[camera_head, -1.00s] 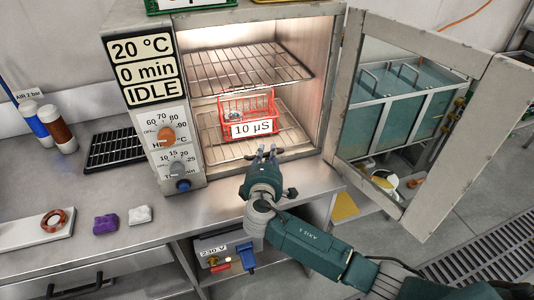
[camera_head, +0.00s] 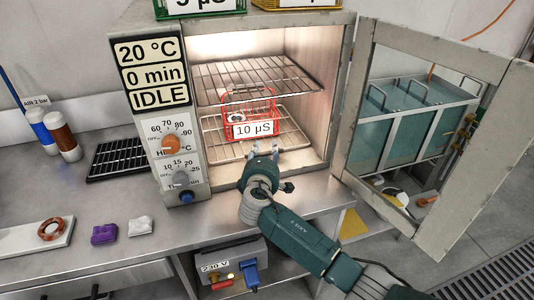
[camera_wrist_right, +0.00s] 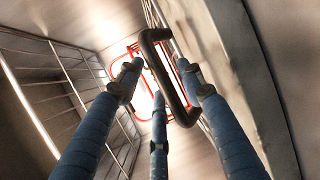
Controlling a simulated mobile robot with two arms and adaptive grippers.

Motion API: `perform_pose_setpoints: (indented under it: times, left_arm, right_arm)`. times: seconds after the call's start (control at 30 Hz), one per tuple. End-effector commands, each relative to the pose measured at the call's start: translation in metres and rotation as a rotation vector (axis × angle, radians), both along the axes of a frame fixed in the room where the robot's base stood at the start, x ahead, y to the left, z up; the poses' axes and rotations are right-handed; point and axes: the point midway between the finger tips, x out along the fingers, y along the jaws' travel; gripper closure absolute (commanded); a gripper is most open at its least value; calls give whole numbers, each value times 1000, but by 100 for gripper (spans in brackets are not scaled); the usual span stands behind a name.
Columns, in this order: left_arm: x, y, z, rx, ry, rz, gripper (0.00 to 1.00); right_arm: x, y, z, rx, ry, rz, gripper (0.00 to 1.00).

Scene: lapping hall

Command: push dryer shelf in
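The dryer (camera_head: 340,100) stands open with a wire upper shelf (camera_head: 295,84) and a wire lower shelf (camera_head: 288,137) inside. A red wire basket labelled 10 µS (camera_head: 252,113) sits on the lower shelf. My right gripper (camera_head: 265,147) is at the front of the lower shelf, just below the basket, fingers pointing inward. In the right wrist view its three fingers (camera_wrist_right: 157,80) are spread apart around a dark loop handle (camera_wrist_right: 166,75), with the red basket (camera_wrist_right: 120,66) beyond. Contact with the shelf or handle cannot be told. My left gripper is not in view.
The dryer door (camera_head: 440,50) is swung open at right, close to my right arm. A control panel (camera_head: 172,150) flanks the opening. Black rack (camera_head: 118,158), bottles (camera_head: 62,138) and purple block (camera_head: 104,234) are on the bench at left. Green and yellow-edged bins sit on the dryer.

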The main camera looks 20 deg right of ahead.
Motion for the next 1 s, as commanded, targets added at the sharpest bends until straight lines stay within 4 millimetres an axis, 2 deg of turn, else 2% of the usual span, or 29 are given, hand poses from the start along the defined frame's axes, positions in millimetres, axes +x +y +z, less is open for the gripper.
perform_pose_setpoints:
  times: [0.23, 0.37, 0.8, 1.0]
  left_arm:
    - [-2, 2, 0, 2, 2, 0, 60]
    - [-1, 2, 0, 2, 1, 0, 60]
    - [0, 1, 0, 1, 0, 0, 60]
    - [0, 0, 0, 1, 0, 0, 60]
  right_arm:
    - [-2, 0, -1, -1, 2, -2, 62]
    - [-13, 5, 0, 0, 2, -1, 62]
    - [-92, 36, 15, 1, 4, 1, 62]
    - [-108, 42, 19, -1, 4, -1, 62]
